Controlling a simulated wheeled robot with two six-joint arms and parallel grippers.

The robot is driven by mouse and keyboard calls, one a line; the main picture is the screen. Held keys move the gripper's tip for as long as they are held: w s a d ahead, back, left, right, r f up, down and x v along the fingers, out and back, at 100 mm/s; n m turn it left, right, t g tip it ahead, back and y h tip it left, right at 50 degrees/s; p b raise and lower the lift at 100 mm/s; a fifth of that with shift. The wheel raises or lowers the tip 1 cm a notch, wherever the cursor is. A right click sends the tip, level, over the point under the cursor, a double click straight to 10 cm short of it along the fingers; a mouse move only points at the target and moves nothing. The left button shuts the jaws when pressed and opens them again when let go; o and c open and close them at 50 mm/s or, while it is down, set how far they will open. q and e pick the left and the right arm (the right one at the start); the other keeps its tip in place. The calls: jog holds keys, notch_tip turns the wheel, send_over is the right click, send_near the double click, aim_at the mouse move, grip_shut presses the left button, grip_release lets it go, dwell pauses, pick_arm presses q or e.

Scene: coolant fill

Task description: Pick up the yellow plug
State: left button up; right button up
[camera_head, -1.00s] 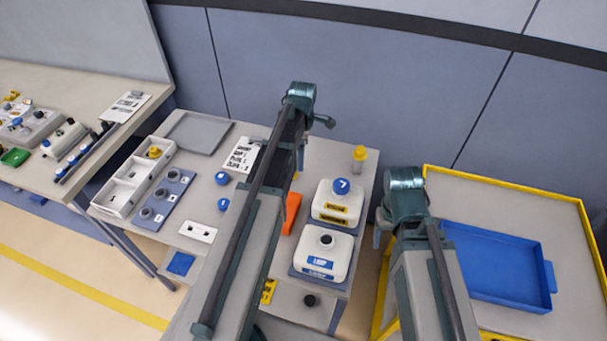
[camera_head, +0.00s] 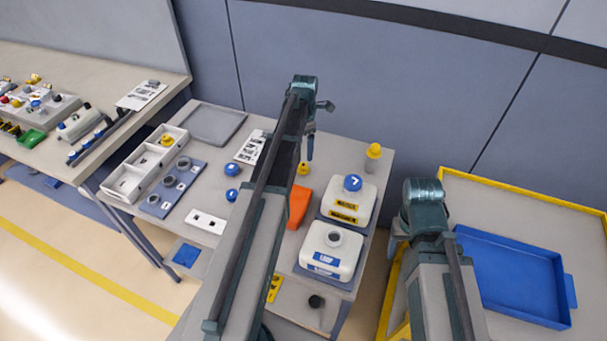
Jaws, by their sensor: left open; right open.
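A small yellow plug (camera_head: 303,169) stands on the grey table, just right of my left arm. Another yellow plug (camera_head: 167,140) sits in a compartment of the white tray (camera_head: 128,192) at the table's left. My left gripper (camera_head: 310,146) is open, above the table and close to the first plug in the picture; its fingers are partly hidden by the arm, and I see no contact. My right gripper (camera_head: 391,244) is open, mostly hidden behind its arm, at the table's right edge.
Two white jugs (camera_head: 349,202) (camera_head: 328,252) and an orange piece (camera_head: 299,205) stand right of my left arm. A yellow-topped bottle (camera_head: 374,157) is behind them. A blue tray (camera_head: 510,277) lies at the right. A blue rack (camera_head: 168,190) holds grey rings.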

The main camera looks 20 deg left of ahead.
aim_at(303, 165)
pick_arm(q)
jog(key=shift+s+a+f+b, duration=0.1)
jog(key=shift+s+f+b, duration=0.05)
jog(key=shift+f+b, duration=4.4)
jog(key=shift+f+p, duration=0.2)
jog(key=shift+p, duration=0.2)
grip_shut()
jog(key=shift+r, duration=0.15)
